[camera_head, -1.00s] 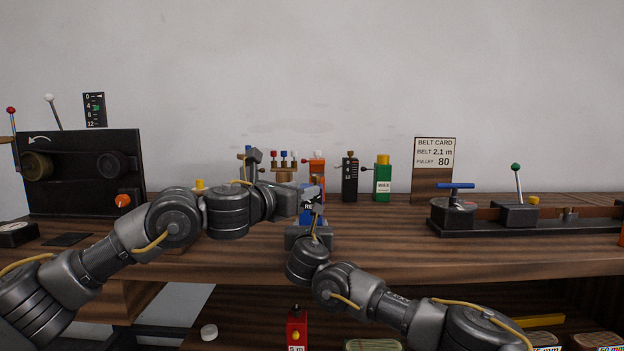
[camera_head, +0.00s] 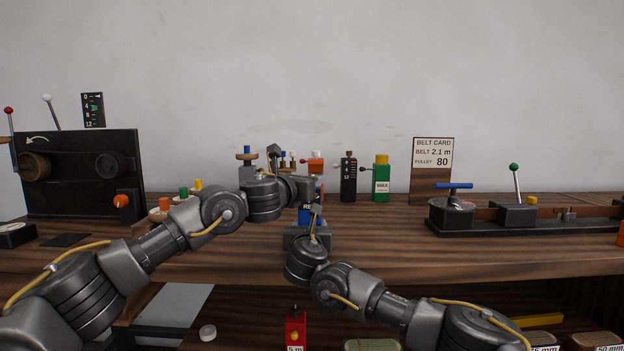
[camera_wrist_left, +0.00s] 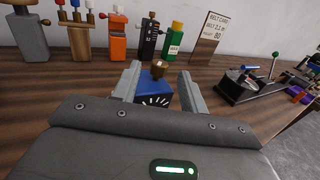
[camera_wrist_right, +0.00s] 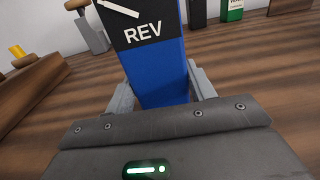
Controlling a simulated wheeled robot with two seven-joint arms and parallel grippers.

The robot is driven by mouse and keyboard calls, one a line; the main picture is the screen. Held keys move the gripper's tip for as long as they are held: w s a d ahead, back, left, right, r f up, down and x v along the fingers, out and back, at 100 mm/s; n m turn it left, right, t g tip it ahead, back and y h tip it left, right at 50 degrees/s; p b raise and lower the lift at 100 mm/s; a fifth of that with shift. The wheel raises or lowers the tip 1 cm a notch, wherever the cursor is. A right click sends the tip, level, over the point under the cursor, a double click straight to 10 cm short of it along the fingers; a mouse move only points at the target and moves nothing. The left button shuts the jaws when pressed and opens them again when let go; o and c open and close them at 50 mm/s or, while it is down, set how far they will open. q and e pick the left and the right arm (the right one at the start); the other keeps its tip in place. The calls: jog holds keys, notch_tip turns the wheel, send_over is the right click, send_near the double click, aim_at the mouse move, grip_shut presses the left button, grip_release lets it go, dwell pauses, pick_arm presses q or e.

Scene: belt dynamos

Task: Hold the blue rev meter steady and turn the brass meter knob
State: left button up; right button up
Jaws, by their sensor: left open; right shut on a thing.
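The blue rev meter (camera_head: 305,216) stands upright at the middle of the bench, partly hidden by my arms in the head view. Its black REV face (camera_wrist_right: 145,32) fills the top of the right wrist view. My right gripper (camera_wrist_right: 160,88) is shut on the meter's blue lower body, one finger on each side. The brass meter knob (camera_wrist_left: 159,69) sits on top of the meter in the left wrist view. My left gripper (camera_wrist_left: 160,74) is open, with its fingers on either side of the knob; a gap shows between knob and fingers. The head view hides the knob.
Behind stand an orange unit (camera_wrist_left: 118,38), a black unit (camera_wrist_left: 150,38) and a green unit (camera_head: 381,180). A belt card (camera_head: 434,165) stands to their right. A lever fixture (camera_head: 515,213) is at the right, and a black belt machine (camera_head: 80,170) at the left.

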pick_arm(q)
jog(key=shift+x, duration=1.5)
grip_shut()
